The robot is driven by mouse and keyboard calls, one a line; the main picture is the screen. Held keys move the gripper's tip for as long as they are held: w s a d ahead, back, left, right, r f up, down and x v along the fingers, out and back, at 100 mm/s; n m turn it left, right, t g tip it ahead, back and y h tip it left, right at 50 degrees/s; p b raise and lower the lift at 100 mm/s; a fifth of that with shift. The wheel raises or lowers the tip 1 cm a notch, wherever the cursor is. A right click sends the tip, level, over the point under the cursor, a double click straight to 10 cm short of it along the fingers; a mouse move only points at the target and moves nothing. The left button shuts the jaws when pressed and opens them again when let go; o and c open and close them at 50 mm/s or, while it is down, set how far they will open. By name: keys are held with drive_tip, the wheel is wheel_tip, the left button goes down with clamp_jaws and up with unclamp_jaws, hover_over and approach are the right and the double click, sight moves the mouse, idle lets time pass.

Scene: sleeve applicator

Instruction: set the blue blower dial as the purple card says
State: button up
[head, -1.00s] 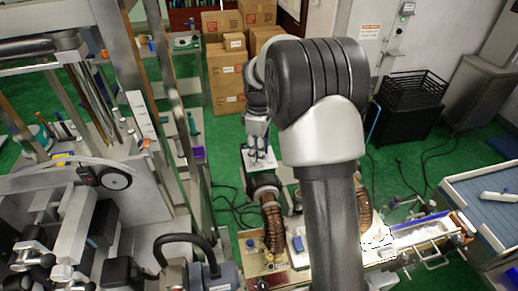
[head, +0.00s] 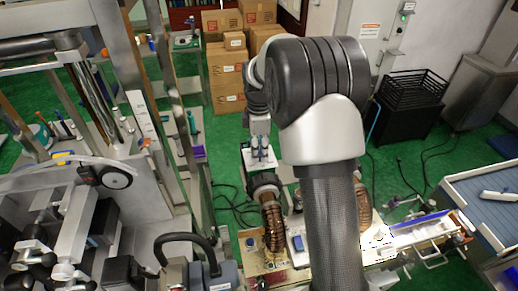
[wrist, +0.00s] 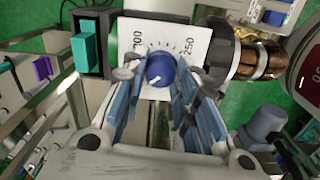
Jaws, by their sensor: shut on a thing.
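The blue blower dial (wrist: 158,72) sits on a white scale plate (wrist: 190,35) in the wrist view, with a pale pointer mark toward its lower left. The plate has tick marks, "250" at the right and a partly hidden number at the left. My gripper (wrist: 163,76) is shut on the dial, its blue finger pads on both sides. In the head view my gripper (head: 259,150) is over the white plate (head: 247,163), and the dial is mostly hidden. A small purple piece (head: 199,152), perhaps the purple card, is on the frame at left; no writing is legible.
A green block (wrist: 86,50) in a dark holder stands left of the plate. A brown ribbed hose (head: 273,222) with a dark collar is close by. A metal frame (head: 185,120) rises at left. Cardboard boxes (head: 227,75) are stacked behind.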

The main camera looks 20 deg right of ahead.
drive_tip(key=o, duration=1.1)
drive_tip(key=shift+r, duration=0.1)
wheel_tip(320, 180, up, 12)
drive_tip(key=shift+f, duration=0.1)
idle(0.3)
drive_tip(key=s+a+f+m+t+b, duration=0.2)
drive_tip(key=s+a+m+b, duration=0.3)
drive_tip(key=s+b, duration=0.45)
drive_tip(key=s+a+f+m+t+b, duration=0.1)
drive_tip(key=s+a+f+m+b, duration=0.1)
drive_tip(key=s+f, duration=0.4)
drive_tip(key=s+a+f+m+b, duration=0.2)
drive_tip(key=s+f+m+b, duration=0.2)
drive_tip(key=s+f+b, duration=0.2)
drive_tip(key=s+a+f+m+t+b, duration=0.1)
drive_tip(key=s+a+f+m+b, duration=0.1)
drive_tip(key=s+f+b, duration=0.3)
drive_tip(key=shift+s+f+m+t, duration=0.1)
drive_tip(key=shift+s+f+m, duration=0.2)
drive_tip(key=shift+s, duration=0.45)
drive_tip(key=shift+s+f+m+t, duration=0.15)
drive_tip(key=shift+s+f, duration=0.1)
drive_tip(key=shift+s, duration=0.45)
drive_tip(key=shift+s+f+m+t, duration=0.1)
drive_tip(key=shift+s+f+m, duration=0.2)
drive_tip(key=shift+s, duration=0.45)
